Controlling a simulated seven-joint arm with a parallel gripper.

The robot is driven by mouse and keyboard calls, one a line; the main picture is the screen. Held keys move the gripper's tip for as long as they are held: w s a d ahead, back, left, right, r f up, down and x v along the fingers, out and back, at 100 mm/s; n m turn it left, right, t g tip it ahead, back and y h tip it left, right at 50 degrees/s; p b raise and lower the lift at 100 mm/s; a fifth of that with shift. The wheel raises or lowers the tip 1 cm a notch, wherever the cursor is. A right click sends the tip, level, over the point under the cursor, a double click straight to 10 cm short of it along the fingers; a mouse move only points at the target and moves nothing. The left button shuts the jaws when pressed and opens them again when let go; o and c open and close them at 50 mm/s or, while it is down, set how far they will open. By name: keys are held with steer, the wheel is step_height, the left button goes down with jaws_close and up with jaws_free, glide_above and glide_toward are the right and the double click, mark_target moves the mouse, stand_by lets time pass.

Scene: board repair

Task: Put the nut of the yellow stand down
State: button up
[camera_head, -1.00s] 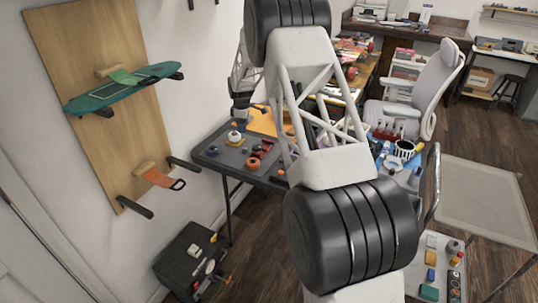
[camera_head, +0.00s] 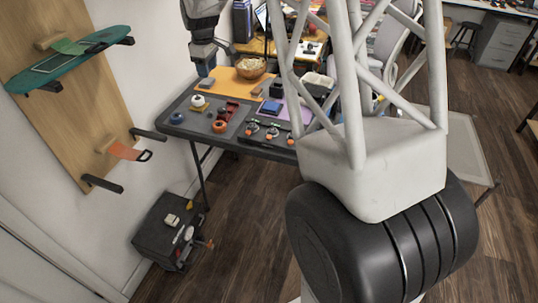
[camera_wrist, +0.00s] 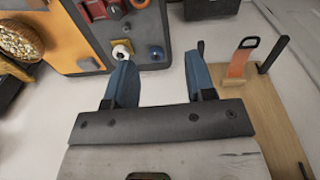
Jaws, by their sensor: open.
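A small round white piece with yellow at its base (camera_head: 198,103), which looks like the yellow stand, is on the dark table top at the left. In the wrist view it shows as a white and yellow round piece (camera_wrist: 122,50) by the left finger. I cannot make out a separate nut. My gripper (camera_head: 205,72) hangs above the table's back left part, beyond the white piece in the picture. In the wrist view my gripper's blue fingers (camera_wrist: 161,85) are spread wide with nothing between them.
An orange ring piece (camera_head: 219,126) and a blue round piece (camera_head: 177,118) lie nearby on the table. An orange mat (camera_head: 238,83) and a bowl (camera_head: 251,67) are behind. A wooden wall board (camera_head: 85,125) with pegs is on the left. A dark box (camera_head: 170,232) stands on the floor.

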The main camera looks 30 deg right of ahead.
steer(key=s+r+m, duration=0.1)
steer(key=s+r, duration=0.2)
steer(key=s, duration=0.4)
steer(key=s+r+m, duration=0.2)
steer(key=s+r, duration=0.2)
steer(key=s, duration=0.3)
steer(key=s+a+f+m+t, duration=0.1)
steer(key=s+m, duration=0.5)
steer(key=s, duration=3)
steer(key=shift+s+a+f+t, duration=0.15)
steer(key=shift+a+f+t, duration=0.25)
steer(key=shift+a, duration=0.2)
